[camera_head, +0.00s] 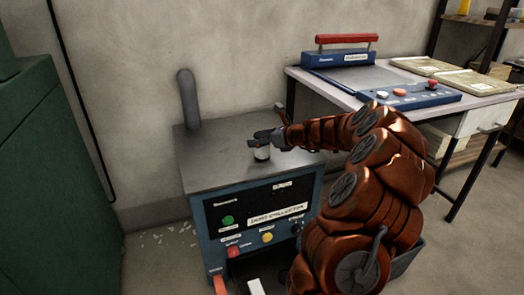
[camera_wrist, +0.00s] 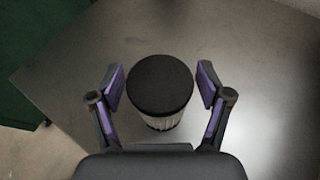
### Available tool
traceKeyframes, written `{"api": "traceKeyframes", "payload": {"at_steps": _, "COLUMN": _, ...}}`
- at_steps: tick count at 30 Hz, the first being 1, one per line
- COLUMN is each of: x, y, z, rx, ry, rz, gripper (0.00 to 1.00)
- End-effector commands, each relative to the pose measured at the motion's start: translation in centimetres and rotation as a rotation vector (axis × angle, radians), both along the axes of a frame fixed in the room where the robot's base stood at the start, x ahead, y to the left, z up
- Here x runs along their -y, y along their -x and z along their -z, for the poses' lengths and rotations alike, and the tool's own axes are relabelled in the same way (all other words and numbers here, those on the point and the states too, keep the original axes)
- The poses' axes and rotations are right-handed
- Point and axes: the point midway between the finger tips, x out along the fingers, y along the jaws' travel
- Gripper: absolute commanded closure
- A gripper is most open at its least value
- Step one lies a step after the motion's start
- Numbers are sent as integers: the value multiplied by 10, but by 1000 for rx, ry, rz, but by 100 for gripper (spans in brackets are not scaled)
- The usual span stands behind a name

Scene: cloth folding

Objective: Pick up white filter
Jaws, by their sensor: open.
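The white filter (camera_head: 262,152) stands upright on the grey metal top of the dust collector (camera_head: 220,165) in the head view. In the wrist view the filter (camera_wrist: 160,88) shows its round black cap, with its pale ribbed side just below. My gripper (camera_head: 268,136) is at the filter in the head view. In the wrist view my gripper (camera_wrist: 161,80) is open, with one purple-padded finger on each side of the filter. A gap shows between each finger and the cap. My gripper hides part of the filter's top in the head view.
A grey pipe (camera_head: 187,98) rises from the back left of the collector top. Buttons and labels cover its front panel. A table with a blue heat sealer (camera_head: 338,57) stands at right. A green cabinet (camera_head: 60,190) is at left. The collector top around the filter is clear.

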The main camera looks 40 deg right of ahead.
Motion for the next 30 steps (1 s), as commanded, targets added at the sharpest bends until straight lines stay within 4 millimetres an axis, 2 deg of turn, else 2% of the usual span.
{"api": "traceKeyframes", "payload": {"at_steps": 1, "x": -2, "y": -7, "z": 7, "rx": -1, "ry": 2, "rz": -2, "gripper": 23}}
{"api": "traceKeyframes", "payload": {"at_steps": 4, "x": -5, "y": -15, "z": 9, "rx": -2, "ry": 3, "rz": -1, "gripper": 23}}
{"api": "traceKeyframes", "payload": {"at_steps": 11, "x": -5, "y": -16, "z": 7, "rx": -1, "ry": 2, "rz": 1, "gripper": 23}}
{"api": "traceKeyframes", "payload": {"at_steps": 27, "x": -5, "y": -16, "z": 7, "rx": -1, "ry": 1, "rz": 0, "gripper": 79}}
{"api": "traceKeyframes", "payload": {"at_steps": 30, "x": -5, "y": -16, "z": 7, "rx": -1, "ry": 1, "rz": 0, "gripper": 84}}
